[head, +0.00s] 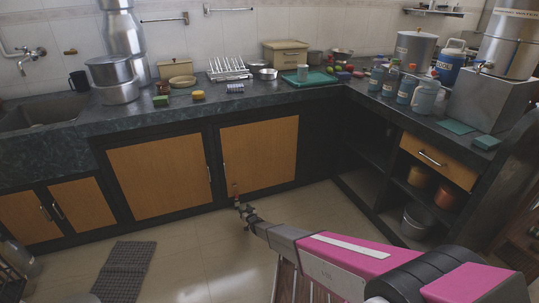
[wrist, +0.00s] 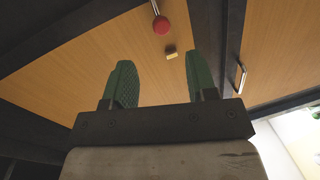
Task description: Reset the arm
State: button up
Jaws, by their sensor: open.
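My gripper (head: 241,207) is held out low in front of the wooden cabinet doors, above the tiled floor, in the head view. In the wrist view my gripper (wrist: 158,85) shows two green padded fingers, spread apart with nothing between them. Beyond the fingertips are a cabinet door (wrist: 95,60), a small red round thing (wrist: 162,25) and a small tan block (wrist: 172,54); I cannot tell what these two are. My pink and grey arm reaches in from the lower right of the head view.
The dark counter (head: 190,107) carries steel canisters (head: 121,35), a dish rack (head: 228,70), bottles (head: 406,90) and a steel drum (head: 508,40). Open shelves (head: 375,160) stand at the right. A dark mat (head: 124,270) lies on the floor. The floor around my gripper is clear.

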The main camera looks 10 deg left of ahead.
jog(key=s+d+r+m+g+h, duration=0.2)
jog(key=d+r+h, duration=0.3)
jog(key=d+r, duration=0.85)
jog(key=s+d+r+m+g+h, duration=0.2)
jog(key=d+r+h, duration=0.2)
jog(key=d+r, duration=0.95)
jog(key=s+d+r+g, duration=0.3)
jog(key=s+d+r, duration=0.2)
jog(key=s+d, duration=0.3)
jog(key=s+d+r+m+g+h, duration=0.1)
jog(key=s+d+r+g, duration=0.2)
jog(key=s+d+r, duration=0.3)
jog(key=s+d+r+m+g+h, duration=0.1)
jog(key=s+d+r+g, duration=0.3)
jog(key=s+d, duration=0.7)
jog(key=s+r, duration=0.2)
jog(key=s, duration=0.3)
jog(key=shift+s+d+r, duration=0.2)
jog(key=shift+s+r, duration=0.05)
jog(key=shift+s, duration=0.05)
